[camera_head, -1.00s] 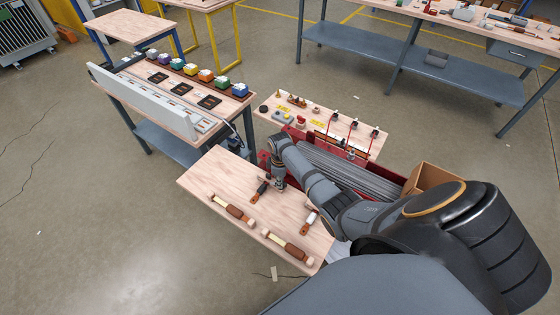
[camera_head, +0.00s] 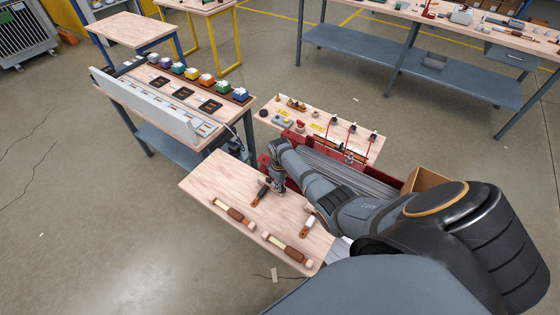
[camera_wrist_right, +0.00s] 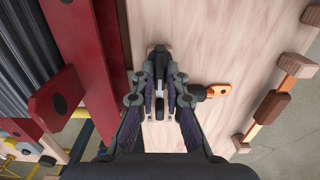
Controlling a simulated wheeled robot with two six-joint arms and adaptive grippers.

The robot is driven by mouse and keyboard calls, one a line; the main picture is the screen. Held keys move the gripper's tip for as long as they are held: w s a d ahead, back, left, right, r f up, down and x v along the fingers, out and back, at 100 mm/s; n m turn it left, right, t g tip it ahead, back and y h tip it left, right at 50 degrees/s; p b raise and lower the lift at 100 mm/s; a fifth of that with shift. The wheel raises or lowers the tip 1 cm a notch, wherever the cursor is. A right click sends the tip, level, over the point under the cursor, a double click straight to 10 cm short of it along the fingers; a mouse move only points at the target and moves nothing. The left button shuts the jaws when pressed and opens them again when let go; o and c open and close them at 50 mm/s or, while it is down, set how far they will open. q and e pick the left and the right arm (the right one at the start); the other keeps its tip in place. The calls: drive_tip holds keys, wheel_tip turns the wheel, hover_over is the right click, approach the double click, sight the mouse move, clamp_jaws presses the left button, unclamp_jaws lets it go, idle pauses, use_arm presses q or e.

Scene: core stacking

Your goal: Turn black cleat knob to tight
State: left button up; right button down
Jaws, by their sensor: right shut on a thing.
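My right gripper (camera_head: 277,190) points down over the near wooden board, at its far right edge. In the right wrist view its fingers (camera_wrist_right: 160,103) are shut on the black cleat knob (camera_wrist_right: 159,76), which is partly hidden between them. An orange end piece with a hole (camera_wrist_right: 217,91) sticks out to the right from behind the fingers. In the head view a black part with an orange-brown end (camera_head: 256,200) lies just left of the gripper. The knob's exact angle cannot be told. My left gripper is not in view.
A second cleat with a pale body (camera_head: 310,221) sits right of the gripper, beside my forearm. Two brown-and-cream handled pieces (camera_head: 232,214) (camera_head: 287,248) lie along the board's near side. A red frame (camera_wrist_right: 83,60) runs close along the board's edge.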

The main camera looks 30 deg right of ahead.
drive_tip(key=c, duration=1.4)
unclamp_jaws()
drive_tip(key=shift+r, duration=0.1)
wheel_tip(320, 180, up, 12)
drive_tip(key=shift+f, duration=0.1)
drive_tip(key=shift+s, duration=0.1)
